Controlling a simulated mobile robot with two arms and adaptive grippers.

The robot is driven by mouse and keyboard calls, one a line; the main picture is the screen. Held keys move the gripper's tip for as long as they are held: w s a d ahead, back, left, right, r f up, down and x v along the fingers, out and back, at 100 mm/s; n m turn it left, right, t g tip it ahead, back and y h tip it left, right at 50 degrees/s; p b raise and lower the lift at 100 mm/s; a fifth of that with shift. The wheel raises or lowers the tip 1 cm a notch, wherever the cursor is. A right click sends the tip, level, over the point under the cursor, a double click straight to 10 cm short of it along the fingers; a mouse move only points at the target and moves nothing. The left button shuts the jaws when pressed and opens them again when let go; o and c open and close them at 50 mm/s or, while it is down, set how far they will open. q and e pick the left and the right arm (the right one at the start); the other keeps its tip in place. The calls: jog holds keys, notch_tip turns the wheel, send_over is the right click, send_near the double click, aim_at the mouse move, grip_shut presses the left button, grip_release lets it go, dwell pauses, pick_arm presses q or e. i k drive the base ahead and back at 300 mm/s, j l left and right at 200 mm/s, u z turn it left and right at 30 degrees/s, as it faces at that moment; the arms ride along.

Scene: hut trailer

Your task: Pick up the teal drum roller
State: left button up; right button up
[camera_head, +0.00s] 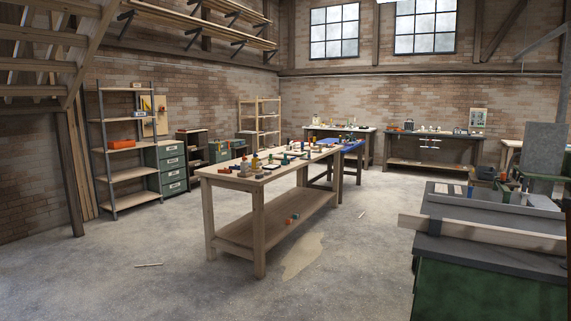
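I cannot single out the teal drum roller. Several small tools and pieces, a few of them green or teal, stand on the wooden workbench (222,176) in the middle of the room, but they are too small to tell apart. A small dark green piece (285,160) is among them, and I cannot tell what it is. Neither of my grippers shows in this view.
Bare concrete floor lies in front of the workbench, with a sandy patch (303,256) and a thin stick (149,265). A green machine (485,285) stands at the right. Shelves (128,174) and green drawers (172,168) line the left wall. A blue table (352,147) adjoins behind.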

aim_at(285, 159)
jog(key=i+z, duration=0.5)
jog(key=i, duration=0.6)
jog(key=i+u, duration=0.2)
jog(key=i, duration=0.55)
jog(key=i+u, duration=0.2)
jog(key=i, duration=0.6)
jog(key=i+l+u, duration=0.2)
jog(key=i, duration=0.55)
jog(key=i+l+z, duration=0.1)
jog(key=i+z, duration=0.15)
jog(key=i, duration=0.3)
jog(key=i+z, duration=0.25)
jog(key=i, duration=0.3)
jog(key=i+j+z, duration=0.1)
jog(key=i+z, duration=0.2)
jog(key=i, duration=0.25)
jog(key=i+j+z, duration=0.25)
jog(key=i, duration=0.3)
jog(key=i+l, duration=0.1)
jog(key=i, duration=1.95)
jog(key=i+u, duration=0.4)
jog(key=i+l+u, duration=0.2)
jog(key=i+u, duration=0.15)
jog(key=i+l+u, duration=0.4)
jog(key=i, duration=0.15)
jog(key=j, duration=0.1)
